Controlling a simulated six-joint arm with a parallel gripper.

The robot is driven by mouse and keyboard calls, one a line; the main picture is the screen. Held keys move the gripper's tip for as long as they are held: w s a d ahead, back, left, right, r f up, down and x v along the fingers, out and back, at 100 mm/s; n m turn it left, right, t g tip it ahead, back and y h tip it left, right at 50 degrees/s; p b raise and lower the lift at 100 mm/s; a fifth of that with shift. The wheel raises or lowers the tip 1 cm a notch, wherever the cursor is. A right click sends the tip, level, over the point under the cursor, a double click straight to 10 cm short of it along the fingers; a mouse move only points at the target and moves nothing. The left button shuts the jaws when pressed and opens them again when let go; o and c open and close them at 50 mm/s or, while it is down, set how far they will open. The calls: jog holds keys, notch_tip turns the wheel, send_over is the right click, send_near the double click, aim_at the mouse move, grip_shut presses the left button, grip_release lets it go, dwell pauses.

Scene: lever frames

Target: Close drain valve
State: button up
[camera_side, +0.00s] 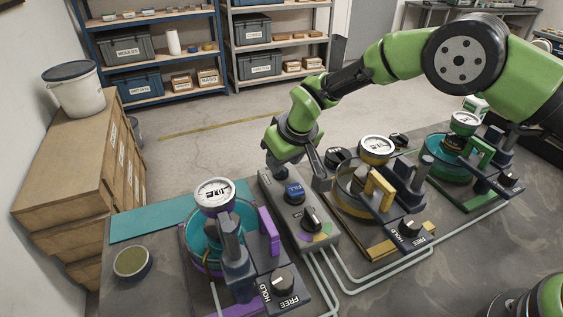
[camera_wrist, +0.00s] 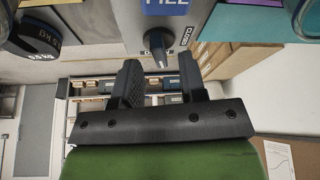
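A grey control box (camera_side: 312,238) stands on the bench between the purple and yellow rigs. It carries a blue FILL label (camera_side: 294,192) and a black knob (camera_side: 312,217) over a coloured dial. In the wrist view, a dark knob (camera_wrist: 157,43) with a CLOSED mark beside it sits just below the FILL label (camera_wrist: 166,5). No drain label is readable, so I cannot tell by name which knob is the drain valve. My gripper (camera_side: 299,176) is over the box's far end.
A purple rig (camera_side: 269,232) stands left of the box; yellow (camera_side: 381,192) and green (camera_side: 480,150) rigs stand right. Each has a gauge and upright parts. HOLD/FREE knobs (camera_side: 283,282) sit at the front. Pale pipes (camera_side: 380,285) cross the bench. A round bowl (camera_side: 132,263) lies left.

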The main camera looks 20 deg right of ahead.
jog(key=shift+x, duration=1)
grip_shut()
jog(key=shift+n, duration=0.3)
jog(key=n+y, duration=0.1)
jog(key=n, duration=0.1)
jog(key=n+g+y, duration=0.1)
jog(key=n, duration=0.2)
jog(key=shift+d+f, duration=0.1)
jog(key=n+g, duration=0.1)
jog(key=n, duration=0.3)
jog(key=shift+w+y, duration=0.1)
jog(key=shift+y, duration=0.3)
jog(key=shift+n+g, duration=0.6)
jog(key=shift+n, duration=0.5)
jog(key=shift+d+f+n, duration=0.1)
jog(key=shift+d+n, duration=0.05)
jog(key=shift+n, duration=0.15)
